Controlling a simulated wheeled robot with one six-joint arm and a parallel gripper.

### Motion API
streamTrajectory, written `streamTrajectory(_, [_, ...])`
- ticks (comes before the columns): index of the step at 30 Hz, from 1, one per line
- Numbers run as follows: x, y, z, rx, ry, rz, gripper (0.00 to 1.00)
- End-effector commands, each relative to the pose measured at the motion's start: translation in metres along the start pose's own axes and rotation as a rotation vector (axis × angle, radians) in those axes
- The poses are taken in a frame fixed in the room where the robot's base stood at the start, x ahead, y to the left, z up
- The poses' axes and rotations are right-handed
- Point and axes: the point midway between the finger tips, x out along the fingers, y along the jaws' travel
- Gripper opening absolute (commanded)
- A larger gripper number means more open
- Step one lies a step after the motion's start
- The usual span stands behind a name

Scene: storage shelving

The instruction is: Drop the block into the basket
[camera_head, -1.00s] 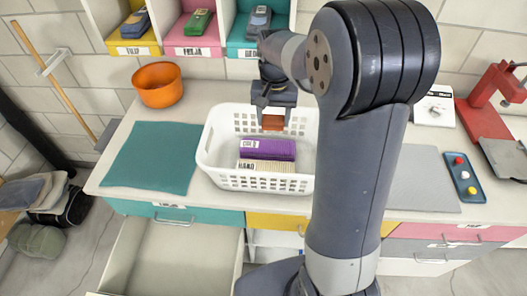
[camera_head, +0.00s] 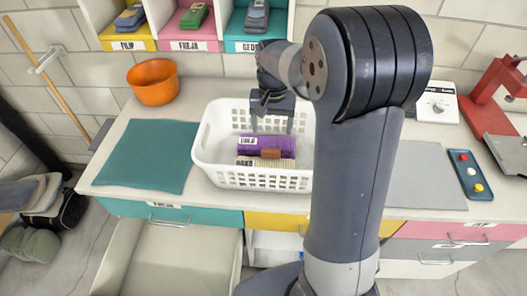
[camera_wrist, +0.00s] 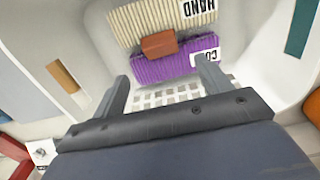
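The block (camera_head: 270,153) is small and reddish-brown. It lies inside the white basket (camera_head: 266,181), on top of a purple pack (camera_head: 284,143) and a beige ribbed pack (camera_head: 272,162). In the wrist view the block (camera_wrist: 159,45) rests across the edge between the beige pack (camera_wrist: 128,22) and the purple pack (camera_wrist: 165,68). My gripper (camera_head: 272,127) is above the basket's back part, with its fingers spread and nothing between them. In the wrist view the open fingers (camera_wrist: 163,82) are apart from the block.
A teal mat (camera_head: 148,155) lies left of the basket, with an orange bowl (camera_head: 153,82) behind it. A grey mat (camera_head: 430,175) and a button panel (camera_head: 470,178) lie to the right. Cubbies (camera_head: 191,45) stand at the back. A drawer (camera_head: 163,255) is open below.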

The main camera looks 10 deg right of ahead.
Motion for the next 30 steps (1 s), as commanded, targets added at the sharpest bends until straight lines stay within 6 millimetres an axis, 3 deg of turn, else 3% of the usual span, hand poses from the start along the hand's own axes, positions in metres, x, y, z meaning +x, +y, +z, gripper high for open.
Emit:
streamTrajectory(11, [-0.004, 0.0, 0.0, 0.0, 0.001, 0.0, 0.79])
streamTrajectory(14, [-0.017, 0.0, -0.001, 0.0, 0.004, -0.001, 0.79])
streamTrajectory(24, [-0.083, 0.0, -0.001, 0.0, 0.004, -0.001, 0.79])
streamTrajectory(30, [-0.105, 0.0, 0.0, 0.0, 0.002, -0.001, 0.79])
